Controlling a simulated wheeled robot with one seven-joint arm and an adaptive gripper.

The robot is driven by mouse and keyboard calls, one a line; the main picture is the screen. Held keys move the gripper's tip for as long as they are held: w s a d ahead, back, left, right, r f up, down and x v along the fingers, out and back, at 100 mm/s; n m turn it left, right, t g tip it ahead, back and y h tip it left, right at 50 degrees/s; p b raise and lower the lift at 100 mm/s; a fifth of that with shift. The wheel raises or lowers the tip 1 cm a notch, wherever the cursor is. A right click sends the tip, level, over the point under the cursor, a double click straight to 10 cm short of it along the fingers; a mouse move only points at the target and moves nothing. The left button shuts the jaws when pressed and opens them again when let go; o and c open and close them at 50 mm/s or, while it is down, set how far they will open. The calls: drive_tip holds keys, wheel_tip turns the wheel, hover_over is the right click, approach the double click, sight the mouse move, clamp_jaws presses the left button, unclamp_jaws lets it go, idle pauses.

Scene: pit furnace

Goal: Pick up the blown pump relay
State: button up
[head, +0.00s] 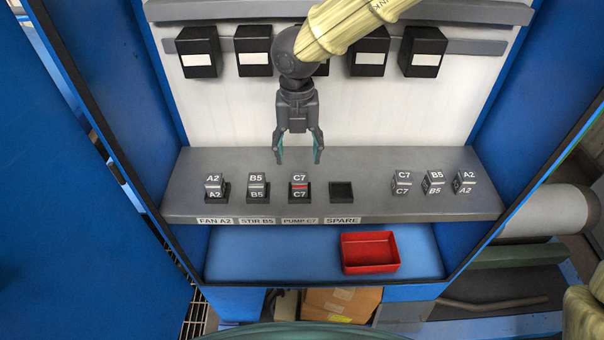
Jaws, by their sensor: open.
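The pump relay (299,186) is a small grey block marked C7 with a red band across it. It sits in the socket labelled PUMP C7 on the grey shelf of the blue cabinet. My gripper (298,161) points down just above and behind it, jaws open and empty. The gap between gripper and relay is hard to judge from this view.
Relays A2 (213,186) and B5 (257,186) sit in sockets to the left. The SPARE socket (341,191) is empty. Loose relays C7 (402,182), B5 (433,182) and A2 (464,182) stand at the right. A red tray (370,268) lies below.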

sight(300, 177)
drive_tip(key=shift+w+a+f, duration=0.1)
drive_tip(key=shift+f, duration=0.4)
drive_tip(key=f, duration=0.1)
drive_tip(key=f+p, duration=0.1)
drive_tip(key=f, duration=0.2)
drive_tip(key=shift+d+f, duration=0.15)
drive_tip(key=shift+d, duration=0.1)
drive_tip(key=shift+s+f+p, duration=0.2)
drive_tip(key=shift+f+p, duration=0.15)
drive_tip(key=shift+p, duration=0.25)
drive_tip(key=shift+s+f+p, duration=0.1)
drive_tip(key=shift+f+p, duration=0.85)
drive_tip(key=shift+f, duration=1.3)
drive_tip(key=shift+c, duration=0.2)
drive_tip(key=c, duration=1.1)
drive_tip(key=shift+r, duration=0.15)
